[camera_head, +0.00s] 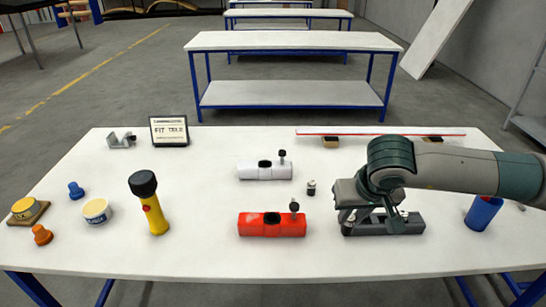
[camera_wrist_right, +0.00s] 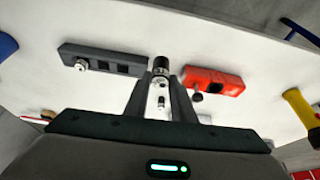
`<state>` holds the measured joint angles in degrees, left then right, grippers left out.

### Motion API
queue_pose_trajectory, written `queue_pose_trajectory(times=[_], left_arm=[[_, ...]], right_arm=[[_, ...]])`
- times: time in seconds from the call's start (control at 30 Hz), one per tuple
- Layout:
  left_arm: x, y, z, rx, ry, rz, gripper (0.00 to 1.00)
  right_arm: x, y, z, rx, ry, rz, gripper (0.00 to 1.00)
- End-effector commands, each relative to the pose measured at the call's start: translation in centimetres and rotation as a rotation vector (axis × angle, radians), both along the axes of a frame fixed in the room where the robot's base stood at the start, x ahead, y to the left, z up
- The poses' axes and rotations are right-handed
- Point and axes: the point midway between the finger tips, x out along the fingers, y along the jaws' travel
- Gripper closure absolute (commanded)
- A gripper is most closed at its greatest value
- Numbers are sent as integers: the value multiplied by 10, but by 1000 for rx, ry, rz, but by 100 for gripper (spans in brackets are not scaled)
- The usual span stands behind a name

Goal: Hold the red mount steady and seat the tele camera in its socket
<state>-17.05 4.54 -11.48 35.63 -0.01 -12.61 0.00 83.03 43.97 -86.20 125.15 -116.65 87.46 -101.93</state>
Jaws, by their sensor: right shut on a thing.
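The red mount (camera_head: 272,225) lies on the white table near the front centre, with a dark square socket in its top and a black knob at its right end. It also shows in the wrist view (camera_wrist_right: 213,81). My right gripper (camera_wrist_right: 161,98) is shut on a small black-and-silver cylinder (camera_wrist_right: 161,68), which looks like the tele camera. In the head view the gripper (camera_head: 372,215) is over the dark grey block and the held piece cannot be made out. My left gripper is not in view.
The dark grey socketed block (camera_head: 408,228) lies right of the red mount. A white mount (camera_head: 264,171) is behind it, and a small dark cylinder (camera_head: 311,188) stands between. A yellow flashlight (camera_head: 155,212) stands left and a blue cup (camera_head: 483,212) right.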

Motion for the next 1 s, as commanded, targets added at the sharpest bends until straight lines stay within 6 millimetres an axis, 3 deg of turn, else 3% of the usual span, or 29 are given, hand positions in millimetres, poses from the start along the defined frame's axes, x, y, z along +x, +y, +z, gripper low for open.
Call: queue_pose_trajectory(times=[0.03,0.3,0.5,0.7,1.0], left_arm=[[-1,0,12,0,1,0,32],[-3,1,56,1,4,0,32],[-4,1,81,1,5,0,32],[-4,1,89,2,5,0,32],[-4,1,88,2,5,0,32]], right_arm=[[9,12,12,1,0,21,100],[67,92,49,2,1,190,100],[97,150,69,3,2,306,100],[109,177,76,3,0,363,100],[110,179,75,2,-1,369,100]])
